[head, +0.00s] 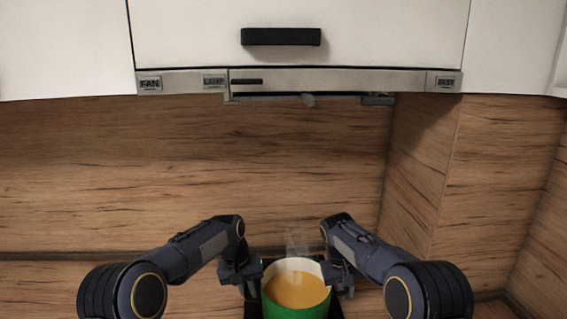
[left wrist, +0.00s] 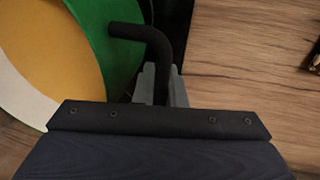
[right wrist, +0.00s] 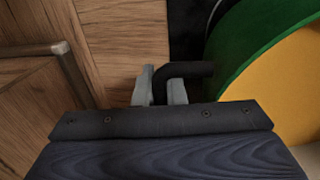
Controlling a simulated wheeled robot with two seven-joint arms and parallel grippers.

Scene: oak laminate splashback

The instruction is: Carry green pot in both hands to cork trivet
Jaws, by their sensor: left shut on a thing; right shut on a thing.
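The green pot (head: 296,311) stands at the bottom middle of the head view, full of orange-yellow liquid with faint steam above it. My left gripper (head: 247,278) is at the pot's left side; in the left wrist view its fingers (left wrist: 160,86) are shut on a black bent handle (left wrist: 140,32). My right gripper (head: 343,281) is at the pot's right side; in the right wrist view its fingers (right wrist: 160,88) are shut on the other black handle (right wrist: 185,69). The pot looks level. Its base is hidden, and I cannot make out the cork trivet in any view.
A black surface (head: 254,309) shows behind and beside the pot. A range hood (head: 330,80) and white cabinet (head: 400,30) hang above. The wood splashback (head: 180,170) is behind, with a wood side panel to the right. A metal bar (right wrist: 62,62) shows in the right wrist view.

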